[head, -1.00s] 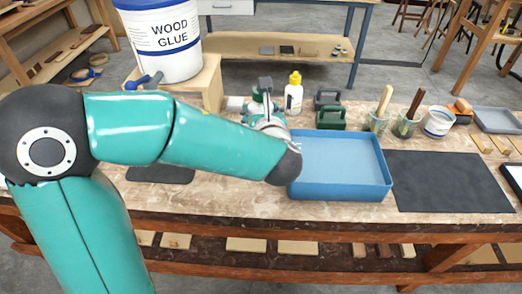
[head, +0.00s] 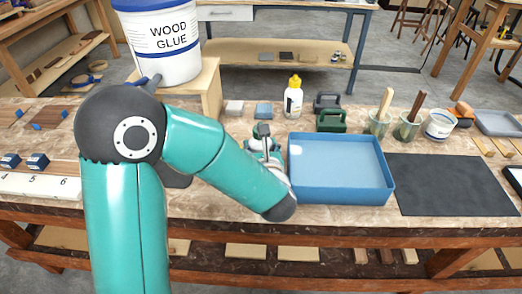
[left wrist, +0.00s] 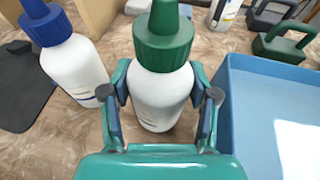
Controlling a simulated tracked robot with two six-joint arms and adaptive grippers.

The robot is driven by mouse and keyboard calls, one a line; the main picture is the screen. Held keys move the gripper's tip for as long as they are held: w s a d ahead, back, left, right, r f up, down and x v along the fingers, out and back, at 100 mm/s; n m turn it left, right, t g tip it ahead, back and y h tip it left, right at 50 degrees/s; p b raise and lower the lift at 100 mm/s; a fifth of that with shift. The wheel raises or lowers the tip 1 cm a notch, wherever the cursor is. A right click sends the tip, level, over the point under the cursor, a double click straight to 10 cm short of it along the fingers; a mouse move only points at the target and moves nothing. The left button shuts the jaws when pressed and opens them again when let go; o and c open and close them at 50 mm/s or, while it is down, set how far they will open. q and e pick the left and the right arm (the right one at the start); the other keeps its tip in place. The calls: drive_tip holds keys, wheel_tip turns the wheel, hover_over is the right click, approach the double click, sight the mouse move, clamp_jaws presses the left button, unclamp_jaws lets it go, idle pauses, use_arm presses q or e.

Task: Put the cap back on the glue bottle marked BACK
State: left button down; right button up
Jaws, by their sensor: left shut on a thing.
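My left gripper (head: 268,150) is just left of the blue tray. In the left wrist view its fingers (left wrist: 160,92) are shut on a white bottle (left wrist: 160,105) with a green tapered top (left wrist: 164,38). This bottle looks upright; I cannot tell whether its base touches the bench. A second white bottle (left wrist: 75,66) with a blue top stands to its left. A white bottle with a yellow top (head: 293,96) stands behind the tray. I cannot read the word BACK on any bottle, and no loose cap is clear. My right gripper is out of view.
The blue tray (head: 340,198) lies close right of my left gripper. Green (head: 331,121) and dark handled blocks stand behind it. A dark mat (head: 450,185) is on the right. The wood glue bucket (head: 165,45) stands on a wooden stand at the back left.

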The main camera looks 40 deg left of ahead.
use_arm(q)
drive_tip(key=shift+f, duration=0.55)
drive_tip(key=shift+c, duration=1.4)
unclamp_jaws()
drive_tip(key=shift+f, duration=0.1)
drive_tip(key=shift+s+d+r, duration=0.2)
drive_tip(key=shift+d, duration=0.05)
drive_tip(key=v, duration=1.1)
drive_tip(key=shift+s, duration=0.25)
